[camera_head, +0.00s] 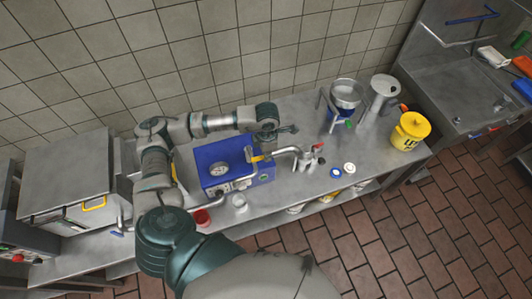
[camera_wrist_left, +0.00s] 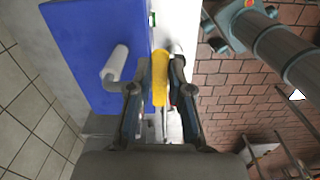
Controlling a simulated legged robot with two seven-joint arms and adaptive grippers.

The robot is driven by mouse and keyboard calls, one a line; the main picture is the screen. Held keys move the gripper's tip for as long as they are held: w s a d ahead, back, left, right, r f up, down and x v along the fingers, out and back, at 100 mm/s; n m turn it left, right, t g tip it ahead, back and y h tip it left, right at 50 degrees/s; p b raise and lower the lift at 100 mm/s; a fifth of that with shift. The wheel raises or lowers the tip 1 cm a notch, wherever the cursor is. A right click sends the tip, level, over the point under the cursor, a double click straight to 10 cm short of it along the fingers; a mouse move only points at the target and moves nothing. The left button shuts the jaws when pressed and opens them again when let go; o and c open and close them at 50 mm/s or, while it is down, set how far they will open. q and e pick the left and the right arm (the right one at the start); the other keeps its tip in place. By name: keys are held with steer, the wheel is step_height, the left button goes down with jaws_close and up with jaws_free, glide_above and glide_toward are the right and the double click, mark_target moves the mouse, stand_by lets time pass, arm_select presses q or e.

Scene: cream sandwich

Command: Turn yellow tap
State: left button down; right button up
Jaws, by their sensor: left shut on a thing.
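The yellow tap handle (camera_head: 258,158) is on the front right of a blue machine (camera_head: 212,154) on the steel counter. A metal spout (camera_head: 286,150) extends right from beside it. My left gripper (camera_head: 256,151) reaches down to the handle from the back. In the left wrist view the yellow handle (camera_wrist_left: 160,75) lies between the two fingers of my left gripper (camera_wrist_left: 157,88), which is shut on it. The handle's lower end is partly hidden between the fingers. My right gripper is in neither view.
A grey pipe handle (camera_wrist_left: 117,65) sticks out of the blue machine close to my left gripper. A metal jug (camera_head: 308,160) stands under the spout. A red cup (camera_head: 201,217) and small jars stand along the counter front. A yellow bucket (camera_head: 408,132) is at the right.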

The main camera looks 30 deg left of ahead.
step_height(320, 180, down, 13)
steer(key=b, duration=1.3)
arm_select(q)
steer(key=shift+s+d+m+b, duration=0.15)
steer(key=shift+s+m+b, duration=0.7)
steer(key=shift+m, duration=1.65)
steer(key=shift+s+d+m+b, duration=0.15)
steer(key=shift+s+m+b, duration=0.7)
steer(key=shift+m, duration=1.65)
steer(key=shift+s+d+m+b, duration=0.15)
steer(key=shift+s+m+b, duration=0.35)
steer(key=shift+s+m, duration=1.35)
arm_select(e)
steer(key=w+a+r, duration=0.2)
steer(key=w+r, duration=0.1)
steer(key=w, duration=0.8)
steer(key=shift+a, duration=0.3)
arm_select(q)
steer(key=shift+w+m, duration=0.65)
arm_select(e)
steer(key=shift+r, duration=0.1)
arm_select(q)
steer(key=c, duration=1.1)
jaws_free()
steer(key=shift+r, duration=0.15)
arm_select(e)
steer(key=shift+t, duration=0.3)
